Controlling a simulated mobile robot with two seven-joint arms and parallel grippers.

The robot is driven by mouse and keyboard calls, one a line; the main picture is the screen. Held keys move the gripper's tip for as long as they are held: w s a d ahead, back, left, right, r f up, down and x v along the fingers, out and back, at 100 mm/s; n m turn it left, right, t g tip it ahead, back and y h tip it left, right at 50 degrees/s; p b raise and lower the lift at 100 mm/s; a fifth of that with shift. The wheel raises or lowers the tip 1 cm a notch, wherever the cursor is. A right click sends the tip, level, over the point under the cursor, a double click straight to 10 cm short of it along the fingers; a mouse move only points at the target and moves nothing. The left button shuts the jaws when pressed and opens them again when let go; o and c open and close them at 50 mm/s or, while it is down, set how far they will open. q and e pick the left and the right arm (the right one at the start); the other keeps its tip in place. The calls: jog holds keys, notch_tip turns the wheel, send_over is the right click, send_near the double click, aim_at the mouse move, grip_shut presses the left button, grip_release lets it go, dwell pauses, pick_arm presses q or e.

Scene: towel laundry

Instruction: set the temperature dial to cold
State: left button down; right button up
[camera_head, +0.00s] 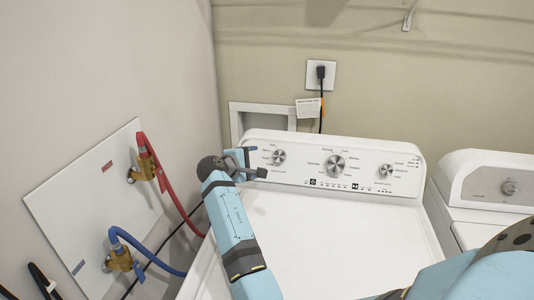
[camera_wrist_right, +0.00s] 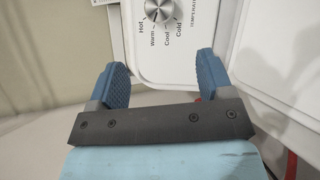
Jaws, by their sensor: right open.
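The temperature dial (camera_head: 278,157) is the leftmost silver knob on the washer's white control panel. It also shows at the top of the right wrist view (camera_wrist_right: 158,10), cut off by the frame edge, with Hot, Warm, Cool and Cold printed around it. Its pointer setting is too small to tell for certain. My right gripper (camera_head: 252,164) is just left of the dial in the head view. In the right wrist view, its blue fingers (camera_wrist_right: 162,66) are spread apart with nothing between them, and the dial lies beyond the fingertips. My left gripper is not in view.
The washer panel has a large middle knob (camera_head: 335,165) and a right knob (camera_head: 385,171). A second white machine (camera_head: 485,185) stands at right. Red (camera_head: 170,185) and blue (camera_head: 150,256) hoses run from the left wall beside my arm. The washer lid is clear.

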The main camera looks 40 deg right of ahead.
aim_at(278, 157)
jog(key=p+x, duration=0.1)
jog(key=x, duration=1.2)
jog(key=shift+s+d, duration=0.15)
jog(key=shift+d, duration=0.15)
jog(key=c, duration=0.9)
